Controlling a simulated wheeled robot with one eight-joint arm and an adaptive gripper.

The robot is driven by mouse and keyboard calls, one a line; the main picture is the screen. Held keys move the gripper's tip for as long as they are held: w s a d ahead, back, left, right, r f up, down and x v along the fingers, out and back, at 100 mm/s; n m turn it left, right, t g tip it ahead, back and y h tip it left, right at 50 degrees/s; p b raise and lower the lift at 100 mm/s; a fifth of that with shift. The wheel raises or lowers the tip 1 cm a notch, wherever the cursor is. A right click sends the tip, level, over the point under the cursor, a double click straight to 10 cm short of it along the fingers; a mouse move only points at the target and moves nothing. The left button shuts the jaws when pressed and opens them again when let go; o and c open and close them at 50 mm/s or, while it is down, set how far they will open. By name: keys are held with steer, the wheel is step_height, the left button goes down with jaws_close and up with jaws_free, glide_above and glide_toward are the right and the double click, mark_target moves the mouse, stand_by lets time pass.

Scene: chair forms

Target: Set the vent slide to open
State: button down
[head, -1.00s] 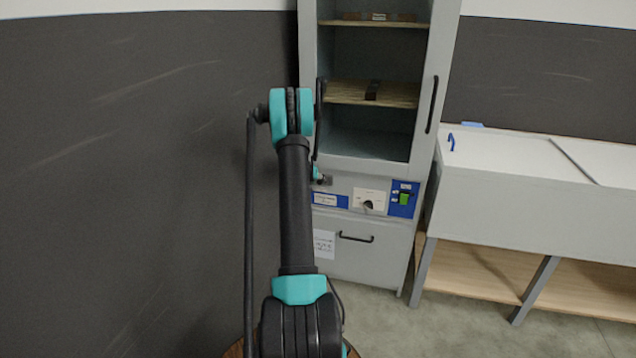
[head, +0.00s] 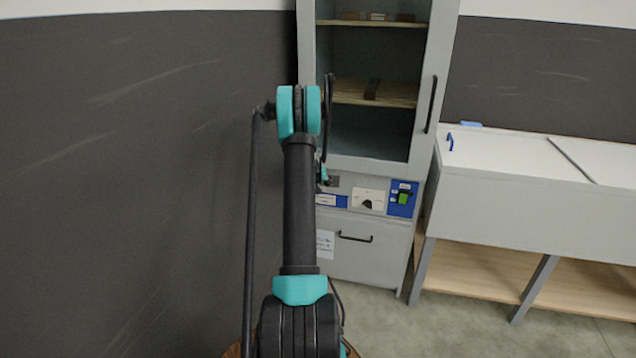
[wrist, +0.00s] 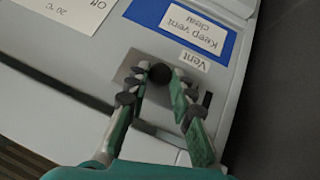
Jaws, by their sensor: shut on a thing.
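The vent slide's dark round knob (wrist: 160,73) shows in the wrist view, beside the "Vent" label (wrist: 194,60) and a blue "Keep vent clear" sign (wrist: 188,27). My gripper (wrist: 161,78) is shut on the knob, with a fingertip on each side of it. In the head view my gripper (head: 323,181) is small and partly hidden by my arm, at the cabinet's control panel. The knob cannot be made out there.
A white bench (head: 520,200) stands at right. A dark wall (head: 150,150) is at left.

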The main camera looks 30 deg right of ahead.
steer(key=s+d, duration=0.3)
steer(key=shift+s, duration=0.35)
steer(key=shift+d, duration=0.1)
steer(key=c, duration=1.3)
jaws_free()
steer(key=shift+s, duration=0.1)
glide_toward(336, 183)
steer(key=s+a+r, duration=0.3)
steer(key=shift+s+a+r, duration=0.3)
steer(key=shift+s+r, duration=0.05)
steer(key=shift+s, duration=0.05)
